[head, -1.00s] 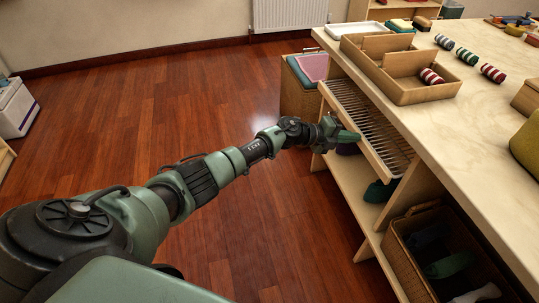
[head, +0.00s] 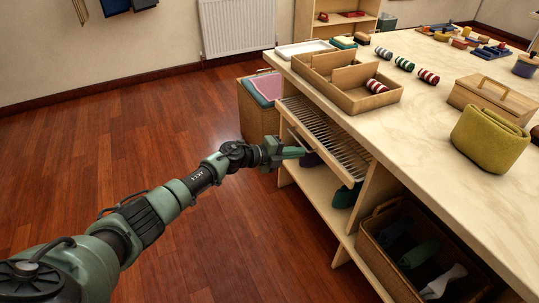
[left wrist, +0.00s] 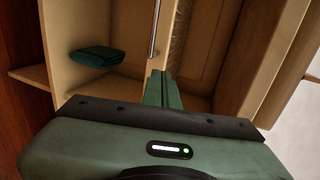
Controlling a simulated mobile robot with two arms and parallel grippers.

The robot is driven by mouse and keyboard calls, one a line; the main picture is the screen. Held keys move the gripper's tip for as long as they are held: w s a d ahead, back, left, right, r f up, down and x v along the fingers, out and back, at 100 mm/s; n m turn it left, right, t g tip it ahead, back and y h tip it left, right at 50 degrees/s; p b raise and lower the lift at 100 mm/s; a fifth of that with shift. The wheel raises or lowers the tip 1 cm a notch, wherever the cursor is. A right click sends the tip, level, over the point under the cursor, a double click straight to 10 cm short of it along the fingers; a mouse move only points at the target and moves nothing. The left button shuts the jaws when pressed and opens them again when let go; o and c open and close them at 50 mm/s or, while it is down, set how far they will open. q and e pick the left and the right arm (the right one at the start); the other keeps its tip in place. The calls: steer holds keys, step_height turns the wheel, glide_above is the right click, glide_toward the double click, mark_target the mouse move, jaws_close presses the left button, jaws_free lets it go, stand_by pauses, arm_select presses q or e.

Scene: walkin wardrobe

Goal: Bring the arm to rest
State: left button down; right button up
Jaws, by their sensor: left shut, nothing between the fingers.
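My left gripper (head: 290,153) is at the front of a slatted pull-out rack (head: 330,133) under the wooden counter. Its fingers are shut with nothing between them. In the left wrist view the shut green fingers (left wrist: 162,90) point toward the open shelf space, beside a metal bar handle (left wrist: 155,28). I cannot tell whether the fingertips touch the rack. My left arm reaches in from the lower left over the floor. My right gripper is in neither view.
A divided wooden tray (head: 345,92) and rolled striped cloths (head: 404,63) lie on the counter (head: 440,110). A wicker basket (head: 365,243) stands on the lower shelf, a hamper (head: 257,120) beyond the counter. A dark green folded cloth (left wrist: 96,56) lies on a shelf. The floor at left is clear.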

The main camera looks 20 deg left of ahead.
arm_select(q)
steer(key=p+v, duration=0.2)
steer(key=v, duration=0.5)
steer(key=s+d+f+n+g+y, duration=0.15)
steer(key=s+f+n+y, duration=0.35)
steer(key=s+f+n, duration=0.75)
steer(key=s+f+n+g+y, duration=0.3)
steer(key=s+f+n+y, duration=0.2)
steer(key=s+f+n, duration=0.75)
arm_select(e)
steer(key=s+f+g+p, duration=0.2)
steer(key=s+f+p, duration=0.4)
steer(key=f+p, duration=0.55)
arm_select(q)
steer(key=s+f+g+p, duration=0.2)
steer(key=s+f+p, duration=0.1)
steer(key=s, duration=1.3)
steer(key=s+f+m+g+p, duration=0.1)
steer(key=s+f+g+p, duration=0.2)
steer(key=s, duration=1.4)
steer(key=shift+s+a+g+h+p, duration=0.2)
steer(key=shift+a+g+h+p, duration=0.05)
steer(key=shift+g+h+p, duration=0.1)
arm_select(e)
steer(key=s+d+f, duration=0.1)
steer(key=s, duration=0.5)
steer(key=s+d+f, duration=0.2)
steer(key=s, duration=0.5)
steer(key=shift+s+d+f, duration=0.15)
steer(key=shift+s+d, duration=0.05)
